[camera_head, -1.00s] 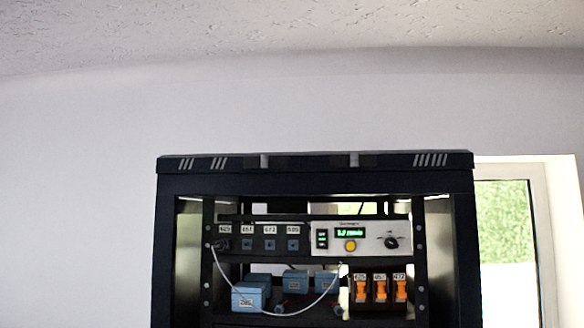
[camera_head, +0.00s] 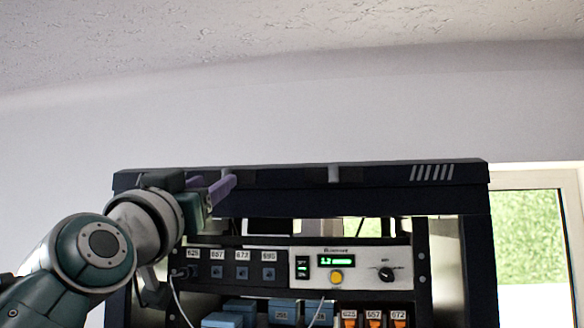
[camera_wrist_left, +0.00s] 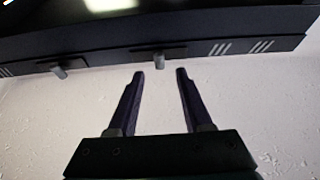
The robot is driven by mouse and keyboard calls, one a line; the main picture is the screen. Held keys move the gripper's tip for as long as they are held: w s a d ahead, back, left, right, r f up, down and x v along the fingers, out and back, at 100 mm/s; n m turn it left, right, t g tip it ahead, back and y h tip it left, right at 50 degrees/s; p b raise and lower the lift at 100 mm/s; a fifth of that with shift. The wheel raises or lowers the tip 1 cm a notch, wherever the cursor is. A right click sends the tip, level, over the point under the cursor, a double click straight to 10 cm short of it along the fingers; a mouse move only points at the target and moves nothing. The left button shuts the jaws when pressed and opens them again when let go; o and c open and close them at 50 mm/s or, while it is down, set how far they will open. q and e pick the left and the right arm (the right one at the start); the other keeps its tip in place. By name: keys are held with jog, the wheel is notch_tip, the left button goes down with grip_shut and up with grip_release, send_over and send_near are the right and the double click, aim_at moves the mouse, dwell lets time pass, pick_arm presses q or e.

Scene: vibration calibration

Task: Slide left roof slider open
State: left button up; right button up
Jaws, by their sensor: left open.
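The dark cabinet's roof edge (camera_head: 285,175) carries two small grey slider knobs. The left roof slider (camera_head: 227,171) is partly hidden behind my gripper's fingers in the head view. It also shows in the left wrist view (camera_wrist_left: 160,61), in line with the gap between the fingertips and just beyond them. The right slider (camera_head: 334,173) stands apart on the same edge. My left gripper (camera_head: 222,187) is open and empty at the roof's front edge, with purple fingers; in the wrist view (camera_wrist_left: 160,73) its fingers straddle no object. My right gripper is out of view.
Below the roof, the cabinet holds a white control panel (camera_head: 350,267) with a green display, a dark socket row (camera_head: 232,265), blue boxes (camera_head: 284,310) and orange switches (camera_head: 374,322). A window (camera_head: 530,240) is at the right. The space above the roof is clear.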

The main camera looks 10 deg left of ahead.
aim_at(221, 178)
pick_arm(q)
jog(key=p+x, duration=0.1)
jog(key=x, duration=0.2)
jog(key=shift+w+r, duration=0.15)
jog(key=shift+w+p, duration=0.4)
jog(key=shift+w, duration=0.05)
jog(key=shift+c, duration=0.2)
grip_shut()
dwell(0.8)
